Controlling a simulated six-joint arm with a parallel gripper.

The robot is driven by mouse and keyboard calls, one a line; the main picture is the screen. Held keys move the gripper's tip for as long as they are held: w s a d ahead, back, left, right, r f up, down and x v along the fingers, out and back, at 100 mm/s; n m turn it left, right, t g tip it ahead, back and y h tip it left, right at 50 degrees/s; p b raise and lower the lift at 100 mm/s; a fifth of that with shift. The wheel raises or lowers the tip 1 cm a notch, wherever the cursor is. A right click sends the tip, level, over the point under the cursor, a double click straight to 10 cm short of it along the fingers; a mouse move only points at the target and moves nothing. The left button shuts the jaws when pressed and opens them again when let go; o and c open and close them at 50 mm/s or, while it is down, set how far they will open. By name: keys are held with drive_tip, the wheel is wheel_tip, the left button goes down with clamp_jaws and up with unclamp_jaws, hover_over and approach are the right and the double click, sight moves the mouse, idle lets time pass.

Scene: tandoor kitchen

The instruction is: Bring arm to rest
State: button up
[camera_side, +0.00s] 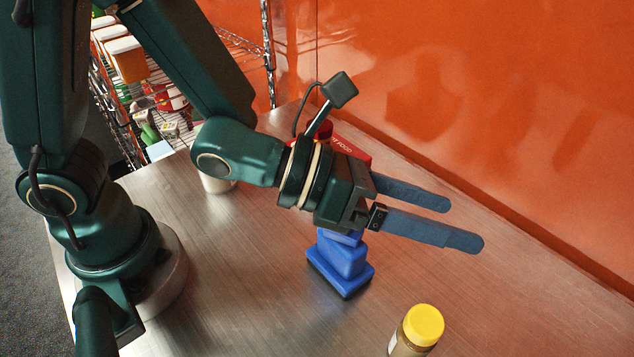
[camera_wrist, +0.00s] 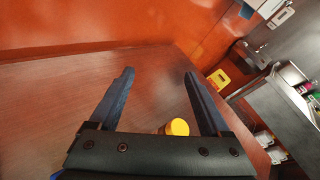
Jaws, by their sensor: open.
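My gripper (camera_side: 463,224) is open and empty, with its two long blue fingers spread apart. In the side view it is held above the metal table (camera_side: 240,270), pointing right. In the wrist view the open fingers (camera_wrist: 158,80) reach toward the orange wall, and nothing is between their tips.
A blue stepped object (camera_side: 343,260) stands below my gripper. A yellow-lidded jar (camera_side: 423,325) stands near the front; its lid (camera_wrist: 177,127) shows in the wrist view. A red item (camera_side: 350,150) is partly hidden behind my wrist. An orange wall (camera_side: 480,80) borders the table. The right of the table is clear.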

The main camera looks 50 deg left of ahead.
drive_tip(key=a+r+n+y, duration=0.2)
drive_tip(key=a+n+y, duration=0.7)
drive_tip(key=a+n, duration=1)
drive_tip(key=s+a+n+g+y, duration=0.1)
drive_tip(key=s+n, duration=0.4)
drive_tip(key=n, duration=0.5)
drive_tip(key=s+a+n+g, duration=0.2)
drive_tip(key=s+n, duration=0.3)
drive_tip(key=n, duration=0.6)
drive_tip(key=shift+s+a+f+g+y, duration=0.3)
drive_tip(key=shift+a+f+y, duration=0.1)
drive_tip(key=shift+a, duration=0.1)
